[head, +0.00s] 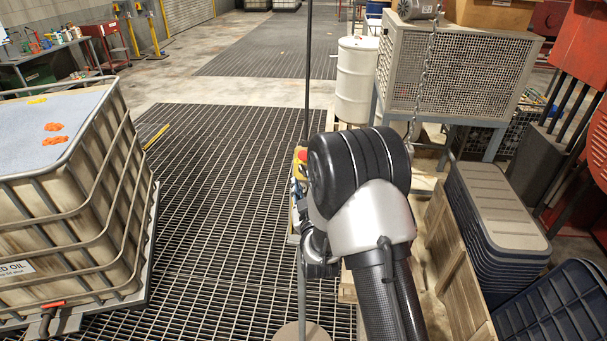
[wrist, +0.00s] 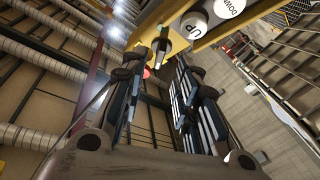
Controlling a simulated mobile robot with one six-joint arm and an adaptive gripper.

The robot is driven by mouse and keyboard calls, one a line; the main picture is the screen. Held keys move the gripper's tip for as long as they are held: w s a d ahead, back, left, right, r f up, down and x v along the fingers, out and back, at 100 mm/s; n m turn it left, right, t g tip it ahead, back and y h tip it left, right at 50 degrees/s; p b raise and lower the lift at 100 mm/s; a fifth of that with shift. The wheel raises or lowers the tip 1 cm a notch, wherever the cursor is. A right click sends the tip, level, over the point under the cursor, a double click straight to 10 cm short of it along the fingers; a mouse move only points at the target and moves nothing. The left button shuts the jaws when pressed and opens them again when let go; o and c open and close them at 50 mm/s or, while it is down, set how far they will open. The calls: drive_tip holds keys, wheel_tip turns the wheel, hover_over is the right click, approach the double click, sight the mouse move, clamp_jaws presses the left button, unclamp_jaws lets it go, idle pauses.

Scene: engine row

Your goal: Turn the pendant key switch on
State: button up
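The yellow pendant (head: 298,165) hangs from a dark cable in the head view, mostly hidden behind my arm; a red button (head: 302,155) shows near its top. In the wrist view the yellow pendant (wrist: 226,36) crosses the upper right, with white buttons marked UP (wrist: 193,27) and DOWN (wrist: 228,8). A small dark and silver piece (wrist: 164,33), seemingly the key switch, juts from its edge. My gripper (wrist: 158,68) is open below it, with a gap between the fingers. Whether a fingertip touches the key I cannot tell. The arm hides much of my gripper in the head view.
A caged oil tank (head: 75,200) stands at the left on the grated floor. A white drum (head: 356,80), a mesh cage (head: 455,75) and stacked dark bins (head: 495,215) are at the right. The grating (head: 215,230) left of the pendant is clear.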

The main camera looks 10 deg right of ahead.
sight(303, 172)
drive_tip(key=shift+w+d, duration=0.2)
drive_tip(key=shift+w, duration=1.95)
drive_tip(key=shift+c, duration=0.2)
clamp_jaws()
